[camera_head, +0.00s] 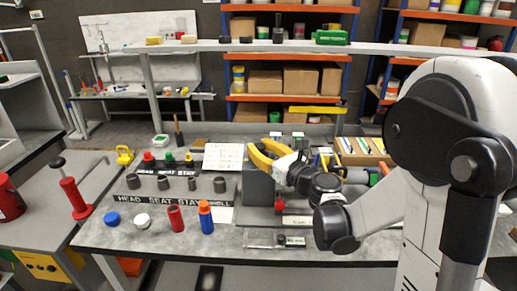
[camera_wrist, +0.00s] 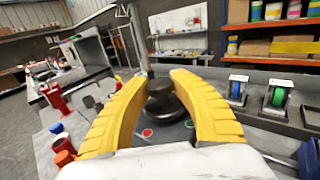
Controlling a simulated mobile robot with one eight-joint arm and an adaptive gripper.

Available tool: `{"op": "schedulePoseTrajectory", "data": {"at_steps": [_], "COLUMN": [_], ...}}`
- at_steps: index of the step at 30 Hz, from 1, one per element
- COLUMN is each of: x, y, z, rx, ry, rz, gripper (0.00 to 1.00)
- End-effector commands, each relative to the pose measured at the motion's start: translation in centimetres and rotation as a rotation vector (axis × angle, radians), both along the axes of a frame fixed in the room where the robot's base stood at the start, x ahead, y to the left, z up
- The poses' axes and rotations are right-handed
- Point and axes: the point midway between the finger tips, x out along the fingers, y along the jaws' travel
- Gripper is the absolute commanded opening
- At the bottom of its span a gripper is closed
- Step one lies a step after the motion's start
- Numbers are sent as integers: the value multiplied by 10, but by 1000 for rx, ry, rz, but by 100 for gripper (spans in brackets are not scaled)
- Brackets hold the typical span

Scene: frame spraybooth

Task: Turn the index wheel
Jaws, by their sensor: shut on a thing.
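My gripper (camera_head: 258,152) has yellow fingers and reaches in from the right over a grey box (camera_head: 258,192) on the bench. In the wrist view my gripper (camera_wrist: 160,82) has its two fingers closed around a dark round knob (camera_wrist: 160,104), which looks to be the index wheel. The knob stands on a dark face with a red dot (camera_wrist: 147,132) and a green dot (camera_wrist: 189,124). The fingers and my arm hide the knob in the head view, and the wheel's marks cannot be read.
On the bench left of the box stand a blue-orange bottle (camera_head: 205,217), a red cylinder (camera_head: 176,219) and several dark cups. A white sheet (camera_head: 223,157) is behind them. Two spool holders (camera_wrist: 277,97) stand to the right in the wrist view.

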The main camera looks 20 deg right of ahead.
Motion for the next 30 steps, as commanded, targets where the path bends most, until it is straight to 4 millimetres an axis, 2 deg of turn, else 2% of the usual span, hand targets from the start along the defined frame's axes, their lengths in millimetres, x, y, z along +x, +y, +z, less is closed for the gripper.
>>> {"op": "schedulePoseTrajectory", "data": {"at_steps": [2, 15, 30], "x": [3, 3, 3], "y": [-5, -3, -2], "z": [3, 4, 5], "rx": [9, 12, 13], "ry": [-3, -4, -3], "rz": [58, 351, 428], "gripper": [0, 0, 0]}}
